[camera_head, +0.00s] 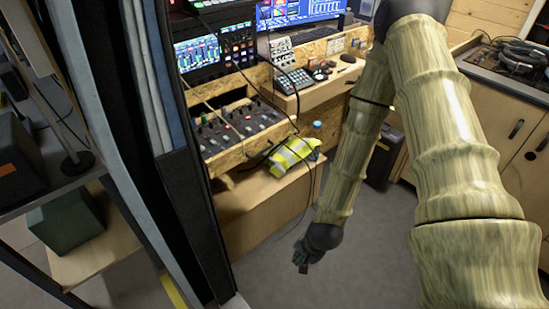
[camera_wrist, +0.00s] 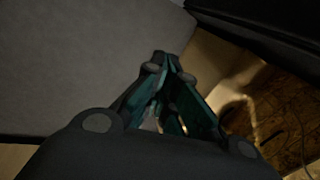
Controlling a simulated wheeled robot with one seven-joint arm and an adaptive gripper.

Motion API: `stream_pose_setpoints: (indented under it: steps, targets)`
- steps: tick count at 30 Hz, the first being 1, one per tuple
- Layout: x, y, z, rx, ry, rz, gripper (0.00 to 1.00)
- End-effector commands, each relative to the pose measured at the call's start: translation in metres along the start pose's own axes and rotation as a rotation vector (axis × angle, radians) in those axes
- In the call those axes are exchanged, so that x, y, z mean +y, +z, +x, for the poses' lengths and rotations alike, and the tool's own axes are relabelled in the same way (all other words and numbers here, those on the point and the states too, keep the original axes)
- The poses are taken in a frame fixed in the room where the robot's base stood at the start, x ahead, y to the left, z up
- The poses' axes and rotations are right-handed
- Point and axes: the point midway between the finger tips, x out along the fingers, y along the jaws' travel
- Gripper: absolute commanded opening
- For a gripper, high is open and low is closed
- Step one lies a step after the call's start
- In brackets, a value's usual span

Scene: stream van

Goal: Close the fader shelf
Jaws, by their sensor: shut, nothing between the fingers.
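The fader shelf (camera_head: 247,136) is a wooden shelf under the desk at the middle left of the head view. It carries a dark mixer (camera_head: 225,127) with rows of knobs and faders, and it sticks out from the desk opening. My gripper (camera_head: 301,266) hangs low over the grey floor, in front of and below the shelf, apart from it. In the wrist view my gripper (camera_wrist: 166,60) shows with its fingers together and nothing between them. I cannot make out the shelf in the wrist view.
A yellow hi-vis vest (camera_head: 292,153) lies on a wooden box (camera_head: 262,200) below the shelf. A thin black cable hangs down beside the box. A dark post (camera_head: 185,200) stands at the left. The floor (camera_head: 350,265) around my gripper is clear.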

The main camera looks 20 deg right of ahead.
Motion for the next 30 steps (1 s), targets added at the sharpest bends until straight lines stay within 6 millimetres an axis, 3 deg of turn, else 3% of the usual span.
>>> stream_pose_setpoints:
  steps: [8,18,24,30]
  targets:
    - [-0.067,-0.050,-0.021,-0.018,-0.160,0.490,0.00]
    - [-0.139,-0.112,-0.069,-0.148,-0.352,1.068,0.00]
    - [-0.172,-0.146,-0.103,-0.277,-0.448,1.376,0.00]
    - [-0.191,-0.169,-0.129,-0.389,-0.502,1.579,0.00]
